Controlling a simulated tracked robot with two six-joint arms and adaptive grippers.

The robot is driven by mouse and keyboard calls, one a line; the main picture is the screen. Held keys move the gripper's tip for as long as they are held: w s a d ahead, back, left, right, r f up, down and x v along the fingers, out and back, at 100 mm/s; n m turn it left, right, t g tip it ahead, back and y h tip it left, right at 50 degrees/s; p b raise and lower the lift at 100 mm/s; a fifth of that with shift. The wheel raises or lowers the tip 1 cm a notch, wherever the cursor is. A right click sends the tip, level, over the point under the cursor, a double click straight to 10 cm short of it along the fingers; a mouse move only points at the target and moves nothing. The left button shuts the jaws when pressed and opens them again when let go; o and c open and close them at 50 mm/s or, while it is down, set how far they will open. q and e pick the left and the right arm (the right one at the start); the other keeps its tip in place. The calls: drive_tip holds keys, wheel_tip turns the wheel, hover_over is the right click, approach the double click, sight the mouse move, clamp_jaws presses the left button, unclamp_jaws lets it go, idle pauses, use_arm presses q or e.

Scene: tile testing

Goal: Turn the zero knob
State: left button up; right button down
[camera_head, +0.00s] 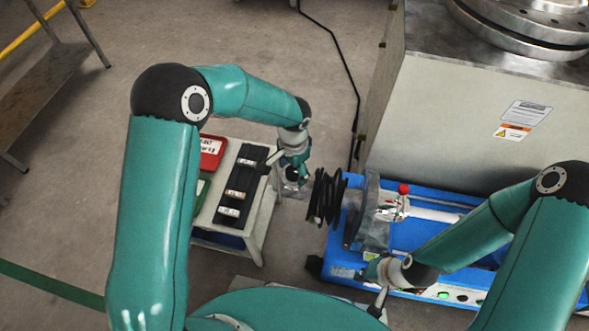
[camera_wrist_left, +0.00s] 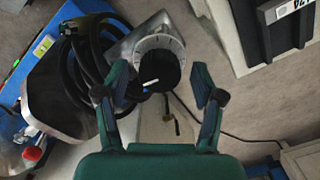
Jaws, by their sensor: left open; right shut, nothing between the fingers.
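In the left wrist view a round black knob (camera_wrist_left: 158,68) with a white mark sits in a pale graduated dial ring on a metal housing; I take it as the zero knob. My left gripper (camera_wrist_left: 160,80) is open, with one finger on either side of the knob in the picture. I cannot tell whether the fingers touch it. In the head view my left gripper (camera_head: 296,176) is beside the black coiled hoses, and the knob is hard to make out there. My right gripper (camera_head: 380,302) is shut and empty at the front edge of the blue machine.
The blue machine (camera_head: 425,243) carries black coiled hoses (camera_head: 326,198) and a red-balled lever (camera_head: 403,189). A small table left of it holds a black rack (camera_head: 239,186) with several labelled pieces and a red box (camera_head: 211,152). A large grey block (camera_head: 440,120) stands behind.

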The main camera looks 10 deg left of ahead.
use_arm(q)
drive_tip(key=shift+c, duration=0.3)
drive_tip(key=c, duration=1.1)
drive_tip(key=shift+f+n+b, duration=0.1)
drive_tip(key=shift+n+b, duration=0.4)
drive_tip(key=shift+n, duration=0.4)
drive_tip(key=o, duration=1.2)
drive_tip(key=shift+c, duration=0.2)
